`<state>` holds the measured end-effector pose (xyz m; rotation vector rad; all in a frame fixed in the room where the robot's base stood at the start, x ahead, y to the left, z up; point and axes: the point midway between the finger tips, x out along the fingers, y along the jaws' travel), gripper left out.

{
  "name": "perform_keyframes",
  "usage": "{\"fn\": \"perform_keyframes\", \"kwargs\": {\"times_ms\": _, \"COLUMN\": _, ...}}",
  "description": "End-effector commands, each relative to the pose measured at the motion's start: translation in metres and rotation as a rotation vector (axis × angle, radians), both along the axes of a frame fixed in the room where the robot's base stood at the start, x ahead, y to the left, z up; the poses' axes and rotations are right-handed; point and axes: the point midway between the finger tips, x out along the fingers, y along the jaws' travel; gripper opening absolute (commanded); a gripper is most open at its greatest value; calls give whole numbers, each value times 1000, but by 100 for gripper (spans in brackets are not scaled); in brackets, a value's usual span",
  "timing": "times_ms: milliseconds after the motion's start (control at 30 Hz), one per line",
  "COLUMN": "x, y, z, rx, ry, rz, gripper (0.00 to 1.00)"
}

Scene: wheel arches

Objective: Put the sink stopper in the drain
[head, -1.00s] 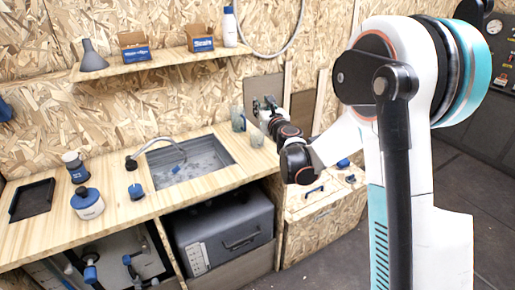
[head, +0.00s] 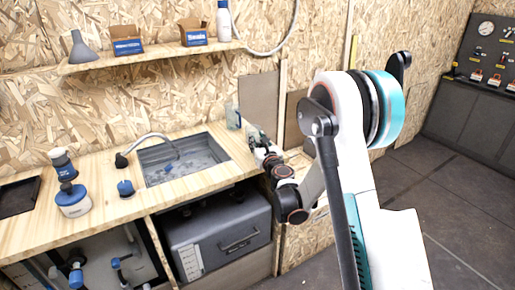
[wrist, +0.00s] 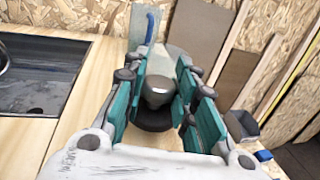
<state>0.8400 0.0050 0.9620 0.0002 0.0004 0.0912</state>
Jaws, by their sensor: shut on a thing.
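My gripper (wrist: 157,100) is shut on the sink stopper (wrist: 155,118), a dark, rounded piece with a knob and a wider black base, between teal finger pads. In the head view my gripper (head: 254,137) is small, at the right end of the counter beside the sink; the stopper cannot be made out there. The grey sink (head: 214,137) is set into the wooden counter to the left of my gripper. In the wrist view the sink (wrist: 45,72) is at the left, apart from the stopper.
A curved faucet (head: 150,138) reaches over the sink. A clear glass (head: 233,116) stands at the counter's back right. A blue-lidded jar (head: 73,203), a blue cup (head: 125,188) and a black tray (head: 18,202) stand left. Bare counter (wrist: 75,118) lies between sink and gripper.

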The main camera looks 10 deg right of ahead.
Motion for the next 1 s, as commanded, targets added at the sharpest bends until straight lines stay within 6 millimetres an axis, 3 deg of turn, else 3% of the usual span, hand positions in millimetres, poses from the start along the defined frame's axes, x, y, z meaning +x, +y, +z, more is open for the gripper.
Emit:
{"fn": "perform_keyframes", "kwargs": {"times_ms": 100, "x": 0, "y": 0, "z": -19, "rx": 0, "ry": 0, "rz": 0, "gripper": 2}}
{"fn": "perform_keyframes", "kwargs": {"times_ms": 500, "x": 0, "y": 0, "z": -22, "rx": 0, "ry": 0, "rz": 0, "gripper": 2}}
{"fn": "perform_keyframes", "kwargs": {"times_ms": 533, "x": 0, "y": 0, "z": -22, "rx": 0, "ry": 0, "rz": 0, "gripper": 33}}
{"fn": "perform_keyframes", "kwargs": {"times_ms": 600, "x": 0, "y": 0, "z": -22, "rx": 0, "ry": 0, "rz": 0, "gripper": 46}}
{"fn": "perform_keyframes", "kwargs": {"times_ms": 1000, "x": 0, "y": 0, "z": -19, "rx": 0, "ry": 0, "rz": 0, "gripper": 46}}
